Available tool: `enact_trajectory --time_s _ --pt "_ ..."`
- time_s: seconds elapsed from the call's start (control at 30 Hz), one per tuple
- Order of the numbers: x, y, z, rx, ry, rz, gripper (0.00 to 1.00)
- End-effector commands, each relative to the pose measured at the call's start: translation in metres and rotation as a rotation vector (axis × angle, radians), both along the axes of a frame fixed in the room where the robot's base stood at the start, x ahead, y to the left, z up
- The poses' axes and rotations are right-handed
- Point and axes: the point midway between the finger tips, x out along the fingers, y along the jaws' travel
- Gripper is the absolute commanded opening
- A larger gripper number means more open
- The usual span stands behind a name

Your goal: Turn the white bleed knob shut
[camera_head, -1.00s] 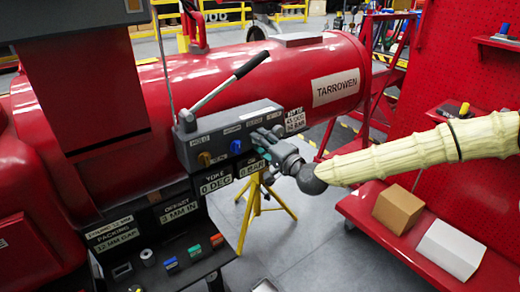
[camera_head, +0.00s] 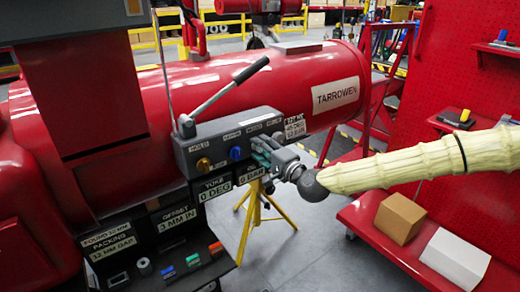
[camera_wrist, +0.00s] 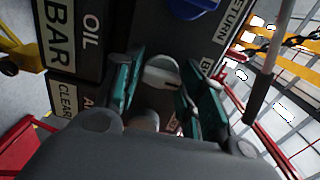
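The white bleed knob (camera_wrist: 161,72) shows in the wrist view, between the two teal-padded fingers of my gripper (camera_wrist: 160,85). A narrow dark gap shows between the knob and the left finger; the right finger is very close to it, and I cannot tell whether it touches. The fingers are apart. In the head view my gripper (camera_head: 262,155) is at the right end of the grey control box (camera_head: 215,132) and hides the knob there.
A long lever (camera_head: 228,90) rises above the box. Displays below read 0 DEG and 0 BAR.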

Motion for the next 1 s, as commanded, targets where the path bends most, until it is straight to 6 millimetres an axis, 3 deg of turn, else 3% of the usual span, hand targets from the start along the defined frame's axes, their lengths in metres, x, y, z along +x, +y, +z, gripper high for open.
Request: enact_trajectory --time_s 0.1,0.53,1.0 --pt "0.000 0.000 -0.002 0.000 0.002 0.000 0.59" --pt "-0.006 -0.003 0.000 0.001 -0.001 0.001 0.59" --pt "-0.066 -0.047 0.000 0.001 0.000 0.000 0.59"
